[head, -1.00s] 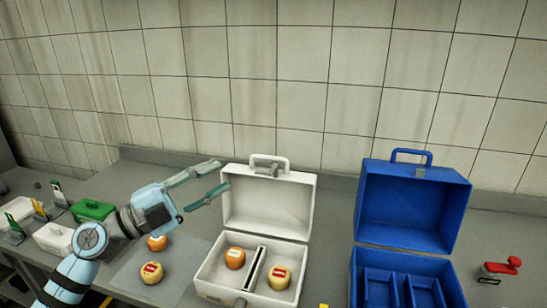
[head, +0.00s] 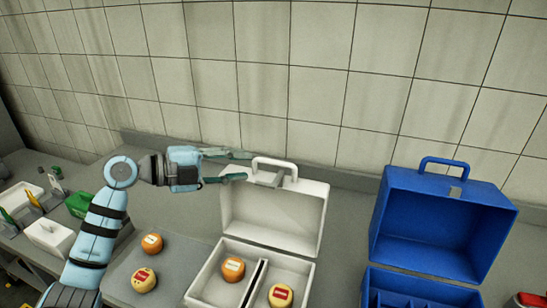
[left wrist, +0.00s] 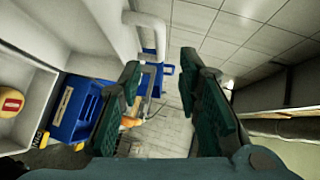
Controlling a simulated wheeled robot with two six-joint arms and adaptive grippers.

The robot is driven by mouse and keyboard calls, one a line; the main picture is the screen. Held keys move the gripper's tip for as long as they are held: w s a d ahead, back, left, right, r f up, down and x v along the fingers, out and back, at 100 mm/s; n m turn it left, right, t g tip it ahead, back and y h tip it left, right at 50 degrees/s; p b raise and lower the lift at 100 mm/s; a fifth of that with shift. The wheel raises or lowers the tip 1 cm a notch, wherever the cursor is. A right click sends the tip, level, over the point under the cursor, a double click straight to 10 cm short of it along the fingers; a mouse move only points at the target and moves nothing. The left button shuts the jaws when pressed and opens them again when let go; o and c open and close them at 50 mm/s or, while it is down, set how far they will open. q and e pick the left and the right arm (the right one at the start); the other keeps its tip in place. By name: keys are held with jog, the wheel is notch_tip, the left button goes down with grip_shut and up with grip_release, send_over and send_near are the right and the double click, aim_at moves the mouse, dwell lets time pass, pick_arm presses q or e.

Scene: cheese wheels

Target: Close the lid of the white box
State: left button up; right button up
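The white box (head: 206,283) stands on the table with its lid (head: 262,222) raised upright at the back. An orange cheese wheel (head: 233,269) is in its left compartment and a yellow cheese wheel (head: 281,295) in its right one. My left gripper (head: 250,166) is open with green fingers, level with the lid's top edge, at its left, close to the handle (head: 276,163). Whether it touches the lid is unclear. In the left wrist view the open fingers (left wrist: 163,90) have the lid's white handle (left wrist: 160,50) between or beyond them. My right gripper is out of view.
A blue box (head: 445,220) stands open to the right. Two more cheese wheels (head: 152,243) lie on a grey mat (head: 187,255) to the left. A green-lidded container (head: 78,204) and small white bins (head: 50,237) are farther left. A tiled wall rises behind.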

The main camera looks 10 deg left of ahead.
aim_at(272, 163)
pick_arm(q)
jog(key=x, duration=0.5)
jog(key=shift+d+r, duration=0.15)
jog(key=shift+d, duration=0.1)
jog(key=x, duration=0.3)
jog(key=shift+w+f+p, duration=0.3)
jog(key=shift+w+p, duration=0.05)
jog(key=shift+w, duration=0.15)
jog(key=shift+w+d+f, duration=0.2)
jog(key=shift+w+d, duration=0.1)
jog(key=shift+d, duration=0.05)
jog(key=shift+s, duration=0.1)
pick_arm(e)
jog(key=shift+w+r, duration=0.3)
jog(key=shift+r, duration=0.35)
pick_arm(q)
jog(key=shift+s+r, duration=0.1)
jog(key=shift+s, duration=0.05)
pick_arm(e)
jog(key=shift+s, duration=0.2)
pick_arm(q)
grip_shut()
